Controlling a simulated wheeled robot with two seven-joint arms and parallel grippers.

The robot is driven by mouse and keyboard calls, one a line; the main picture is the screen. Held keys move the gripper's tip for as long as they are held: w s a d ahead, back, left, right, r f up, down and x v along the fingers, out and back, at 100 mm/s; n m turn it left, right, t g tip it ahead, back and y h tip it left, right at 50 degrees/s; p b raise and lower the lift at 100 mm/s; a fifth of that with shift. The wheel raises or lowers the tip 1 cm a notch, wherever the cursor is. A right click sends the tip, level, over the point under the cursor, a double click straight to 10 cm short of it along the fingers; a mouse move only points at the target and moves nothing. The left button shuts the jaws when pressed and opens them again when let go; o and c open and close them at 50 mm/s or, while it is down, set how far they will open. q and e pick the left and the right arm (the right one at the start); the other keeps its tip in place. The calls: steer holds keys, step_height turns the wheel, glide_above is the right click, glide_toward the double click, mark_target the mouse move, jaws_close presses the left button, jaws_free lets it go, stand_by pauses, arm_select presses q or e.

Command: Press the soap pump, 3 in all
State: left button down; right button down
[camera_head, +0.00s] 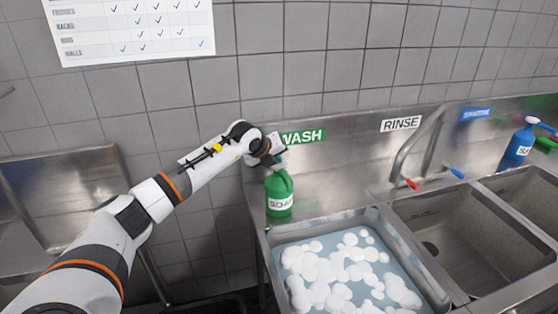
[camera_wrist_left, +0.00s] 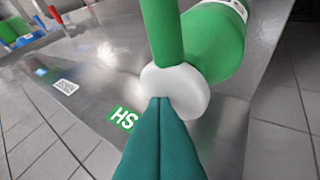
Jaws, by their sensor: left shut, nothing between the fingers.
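The green soap bottle (camera_head: 279,197) with a white label stands at the back left corner of the wash sink. My left gripper (camera_head: 276,162) is just above the bottle's top, and its fingers are hard to make out there. In the left wrist view the shut, dark teal fingers (camera_wrist_left: 160,102) reach up to a white round part (camera_wrist_left: 190,92) at the pump and overlap it. Whether they touch it is not clear. The green bottle body (camera_wrist_left: 215,40) shows behind. Nothing is held. My right gripper is out of view.
The wash sink (camera_head: 258,236) holds water and white foam. An empty rinse sink (camera_head: 455,238) and a red-and-blue-handled faucet (camera_head: 405,160) lie to the right. A blue bottle (camera_head: 519,144) stands further right. The tiled wall and steel backsplash rise close behind the bottle.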

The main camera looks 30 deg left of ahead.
arm_select(q)
steer(key=shift+f, duration=0.15)
steer(key=shift+r+p, duration=0.65)
steer(key=shift+r, duration=0.75)
steer(key=shift+r, duration=0.15)
steer(key=shift+w+r, duration=0.1)
steer(key=shift+r, duration=0.2)
step_height(320, 180, up, 4)
steer(key=shift+r+p, duration=0.1)
steer(key=shift+p, duration=1.15)
